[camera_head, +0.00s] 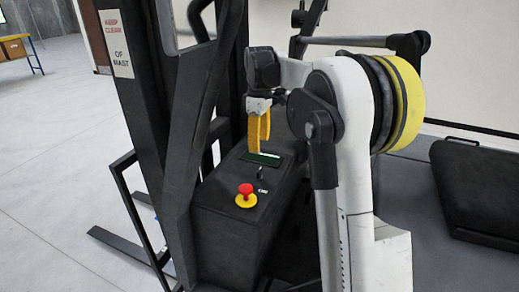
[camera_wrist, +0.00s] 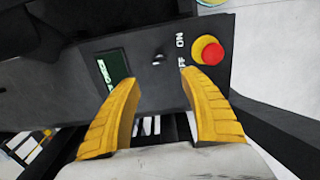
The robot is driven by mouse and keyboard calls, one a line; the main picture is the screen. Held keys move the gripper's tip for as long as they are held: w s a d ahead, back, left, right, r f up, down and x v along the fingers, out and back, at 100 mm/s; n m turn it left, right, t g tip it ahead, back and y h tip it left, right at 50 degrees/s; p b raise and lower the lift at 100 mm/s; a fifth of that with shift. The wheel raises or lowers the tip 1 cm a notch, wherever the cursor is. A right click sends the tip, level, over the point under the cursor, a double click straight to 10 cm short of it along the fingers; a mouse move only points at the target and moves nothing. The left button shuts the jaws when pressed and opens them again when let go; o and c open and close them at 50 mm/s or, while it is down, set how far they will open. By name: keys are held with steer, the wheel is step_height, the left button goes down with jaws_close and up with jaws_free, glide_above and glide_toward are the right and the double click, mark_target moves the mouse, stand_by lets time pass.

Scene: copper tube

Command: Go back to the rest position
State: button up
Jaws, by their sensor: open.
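My gripper (camera_head: 259,132) has yellow fingers and hangs from my white arm above the black control panel (camera_head: 219,190) in the head view. In the wrist view my gripper (camera_wrist: 160,85) is open, with empty space between its fingers. The panel has a green display (camera_head: 260,159), a small key-like switch (camera_head: 261,173) and a red emergency button (camera_head: 246,189) on a yellow base. In the wrist view the display (camera_wrist: 115,68) is by the left finger, the switch (camera_wrist: 158,58) lies between and beyond the fingertips, and the red button (camera_wrist: 212,54) is beyond the right finger. I cannot tell any contact.
A black mast (camera_head: 139,80) with a "keep clear of mast" sign (camera_head: 117,43) stands left of the panel. Dark forks (camera_head: 120,245) lie low at the left. A black pad (camera_head: 480,190) is at the right. Open grey floor (camera_head: 50,150) spreads at the left.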

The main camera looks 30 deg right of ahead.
stand_by(0.4)
steer(key=s+a+f+b, duration=0.1)
steer(key=s+a+b, duration=0.1)
steer(key=s+a+f+m+t+b, duration=0.1)
steer(key=s+a+b, duration=0.2)
steer(key=s+a+f+m+t+b, duration=0.1)
steer(key=s+a+b, duration=0.1)
steer(key=s+a, duration=0.1)
steer(key=shift+f+b, duration=0.3)
steer(key=shift+f, duration=0.1)
steer(key=s+a+f+m+t+b, duration=0.2)
steer(key=s+a+f+b, duration=0.3)
steer(key=s+f, duration=0.4)
steer(key=s+a+f+m+t+b, duration=0.3)
steer(key=s+a+f+b, duration=0.2)
steer(key=s+f, duration=0.5)
steer(key=shift+f+m+b, duration=0.4)
steer(key=shift+f+b, duration=0.1)
steer(key=shift+b, duration=0.65)
steer(key=shift+s+a, duration=0.1)
